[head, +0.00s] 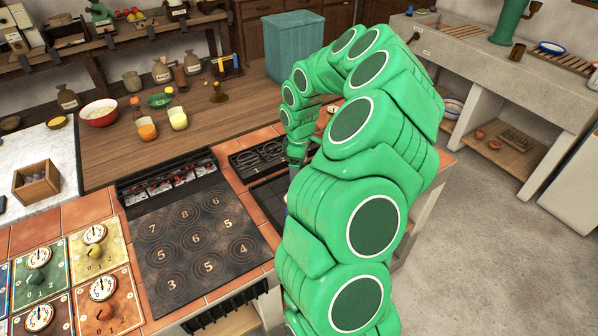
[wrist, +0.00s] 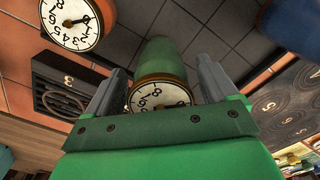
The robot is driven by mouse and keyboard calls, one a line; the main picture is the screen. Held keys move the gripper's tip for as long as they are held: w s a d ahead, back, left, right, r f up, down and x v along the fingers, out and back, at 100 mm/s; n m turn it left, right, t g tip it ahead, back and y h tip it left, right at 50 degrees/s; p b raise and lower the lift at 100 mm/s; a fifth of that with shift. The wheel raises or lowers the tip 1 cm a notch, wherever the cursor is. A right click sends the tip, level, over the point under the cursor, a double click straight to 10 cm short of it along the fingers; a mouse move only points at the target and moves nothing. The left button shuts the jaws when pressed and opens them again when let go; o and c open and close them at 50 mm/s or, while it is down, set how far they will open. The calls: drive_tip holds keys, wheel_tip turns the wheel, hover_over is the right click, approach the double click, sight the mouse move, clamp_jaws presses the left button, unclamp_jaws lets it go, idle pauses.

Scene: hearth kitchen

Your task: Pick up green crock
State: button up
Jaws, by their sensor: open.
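In the wrist view, the green crock (wrist: 160,58) lies between the two grey fingers of my gripper (wrist: 163,82). A white dial face with numbers shows at its near end, beside an orange-brown band. My gripper is open, with one finger on each side of the crock; I cannot tell if either finger touches it. In the head view, my gripper (head: 296,163) points down beside the hob, over the dark tiled area, and my green arm hides most of it. I cannot make out the green crock in the head view.
In the wrist view, another dial (wrist: 70,22) is at upper left, above a dark burner plate (wrist: 60,92). A blue thing (wrist: 290,22) is at upper right. In the head view, a numbered hob (head: 195,240) is left of my arm, with dial panels (head: 98,262) further left.

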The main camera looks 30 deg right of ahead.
drive_tip(key=shift+f, duration=0.7)
drive_tip(key=c, duration=1.4)
drive_tip(key=shift+c, duration=0.2)
drive_tip(key=shift+r, duration=0.55)
wheel_tip(320, 180, up, 2)
drive_tip(key=s+a+r, duration=0.2)
drive_tip(key=s+r, duration=0.3)
drive_tip(key=s, duration=0.1)
drive_tip(key=s+a+r, duration=0.3)
drive_tip(key=s+r, duration=0.2)
drive_tip(key=s, duration=0.2)
drive_tip(key=shift+a, duration=0.3)
